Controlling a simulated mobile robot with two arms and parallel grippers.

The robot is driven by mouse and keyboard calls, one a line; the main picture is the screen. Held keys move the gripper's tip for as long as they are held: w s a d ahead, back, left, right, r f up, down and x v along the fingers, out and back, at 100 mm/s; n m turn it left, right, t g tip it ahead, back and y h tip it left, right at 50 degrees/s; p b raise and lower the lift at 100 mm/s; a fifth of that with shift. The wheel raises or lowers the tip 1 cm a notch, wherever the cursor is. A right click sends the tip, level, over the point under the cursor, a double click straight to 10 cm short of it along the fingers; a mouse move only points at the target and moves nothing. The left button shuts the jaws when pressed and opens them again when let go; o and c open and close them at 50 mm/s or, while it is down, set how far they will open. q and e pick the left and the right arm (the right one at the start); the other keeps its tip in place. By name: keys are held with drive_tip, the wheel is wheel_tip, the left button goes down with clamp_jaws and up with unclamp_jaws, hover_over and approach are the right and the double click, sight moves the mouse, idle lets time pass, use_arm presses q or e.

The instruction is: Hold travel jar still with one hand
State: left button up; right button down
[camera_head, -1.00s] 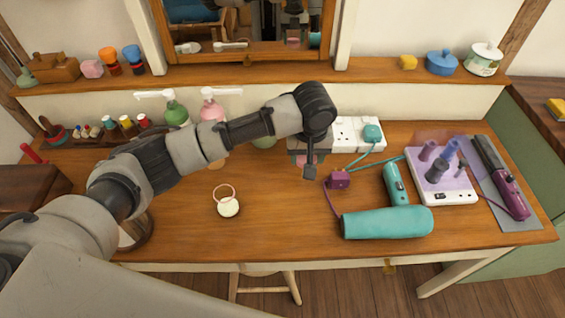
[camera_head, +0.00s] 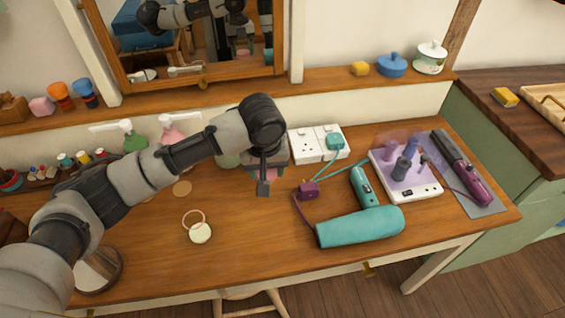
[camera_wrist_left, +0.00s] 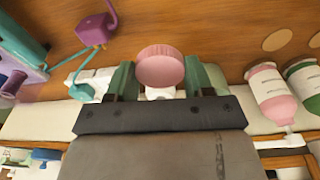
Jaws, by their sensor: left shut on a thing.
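The travel jar, with a ribbed pink lid (camera_wrist_left: 160,66) and a white body, sits between the two fingers of my left gripper (camera_wrist_left: 159,82) in the left wrist view. The fingers are shut on its sides. In the head view my left gripper (camera_head: 263,186) is low over the back of the desk, in front of the white socket block (camera_head: 305,146). My wrist hides most of the jar there. My right gripper is in neither view.
A teal hair dryer (camera_head: 358,226) and a purple plug (camera_head: 309,190) with its cord lie right of the gripper. A pink pump bottle (camera_wrist_left: 273,92) and a green one stand nearby. A small round cream lid (camera_head: 200,233) lies on the clear desk front (camera_head: 235,262).

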use_arm(q)
drive_tip(key=s+a+m, duration=0.1)
drive_tip(key=s+a, duration=0.4)
drive_tip(key=a, duration=0.1)
drive_tip(key=r+m, duration=0.2)
hover_over(196, 225)
drive_tip(key=s+d, duration=0.2)
drive_tip(key=d, duration=0.1)
drive_tip(key=shift+w+a+f, duration=0.2)
drive_tip(key=shift+a+f, duration=0.05)
